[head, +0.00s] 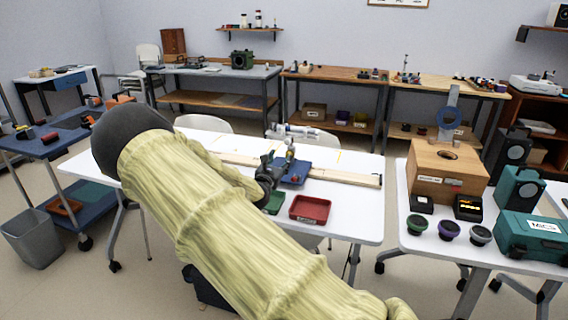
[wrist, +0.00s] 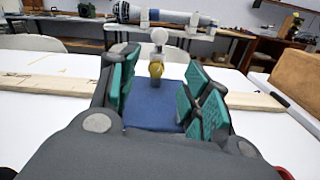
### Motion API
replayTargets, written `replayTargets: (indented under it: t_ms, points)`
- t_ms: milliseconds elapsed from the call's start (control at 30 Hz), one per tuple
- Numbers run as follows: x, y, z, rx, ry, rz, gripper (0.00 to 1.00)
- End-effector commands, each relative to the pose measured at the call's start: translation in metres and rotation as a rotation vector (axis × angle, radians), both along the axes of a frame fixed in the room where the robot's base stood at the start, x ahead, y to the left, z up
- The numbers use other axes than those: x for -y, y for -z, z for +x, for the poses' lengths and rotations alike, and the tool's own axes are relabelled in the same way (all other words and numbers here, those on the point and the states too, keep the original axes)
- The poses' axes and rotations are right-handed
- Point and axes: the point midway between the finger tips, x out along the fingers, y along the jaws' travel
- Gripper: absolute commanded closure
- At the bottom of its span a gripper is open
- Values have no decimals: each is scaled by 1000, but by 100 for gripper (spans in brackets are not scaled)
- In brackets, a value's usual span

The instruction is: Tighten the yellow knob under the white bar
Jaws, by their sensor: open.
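The yellow knob (wrist: 156,69) shows in the wrist view between my open fingers, on a short post above a blue base (wrist: 155,108). The white bar (wrist: 168,17) lies level above it, with a pale round piece just under the bar. In the head view the white bar (head: 298,131) and the blue base (head: 294,172) are on the white table; the knob is too small there to make out well. My gripper (wrist: 161,76) is open, with teal pads to either side of the knob and apparently not touching it. In the head view my gripper (head: 270,172) is left of the blue base.
A wooden plank (head: 345,176) lies across the white table (head: 350,220) behind the blue base. A red tray (head: 310,209) and a green tray (head: 274,203) sit in front. A wooden box (head: 440,178) stands on another table at right. Bare tabletop lies right of the red tray.

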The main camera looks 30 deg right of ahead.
Motion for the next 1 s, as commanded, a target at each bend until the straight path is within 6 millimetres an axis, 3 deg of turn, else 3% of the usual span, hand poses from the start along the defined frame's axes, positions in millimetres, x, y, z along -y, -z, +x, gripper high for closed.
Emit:
replayTargets:
  t_ms: [33,400,667,1000]
  points:
    - [0,12,0,-1,0,1,52]
    - [0,50,0,0,0,0,52]
    - [4,54,3,0,1,0,52]
    - [36,54,30,1,1,1,52]
